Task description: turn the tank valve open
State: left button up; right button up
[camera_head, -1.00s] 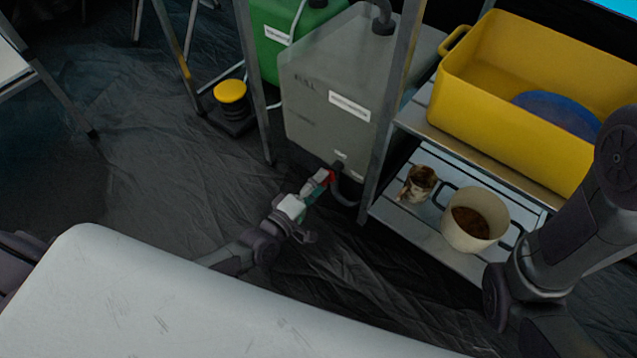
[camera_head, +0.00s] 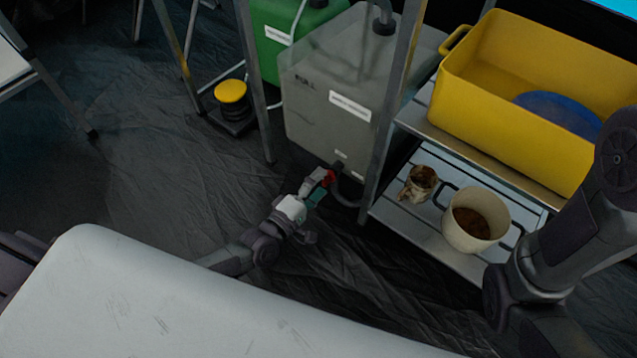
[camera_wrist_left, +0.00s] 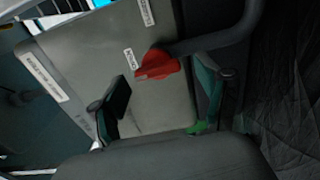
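The grey water tank (camera_head: 325,105) stands on the dark floor behind the shelf's metal legs. Its red valve handle (camera_head: 330,177) is low on the tank's front, by a dark pipe. In the left wrist view the red handle (camera_wrist_left: 157,65) is seen beyond my fingers, between their tips in the picture. My left gripper (camera_head: 318,189) is right at the valve in the head view. In the wrist view its two fingers (camera_wrist_left: 162,88) are spread apart. I cannot tell whether either finger touches the handle. Only my right arm's links show at the right; its gripper is out of view.
A green tank (camera_head: 275,52) and a yellow-capped item (camera_head: 231,92) stand left of the grey tank. The rack at right holds a yellow bin (camera_head: 475,105), a brown-and-white cup (camera_head: 417,186) and a pot (camera_head: 458,234). A white tabletop (camera_head: 180,300) lies in front.

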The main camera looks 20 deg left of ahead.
pick_arm(q)
jog(key=v, duration=1.2)
jog(key=shift+r, duration=0.1)
dwell(0.4)
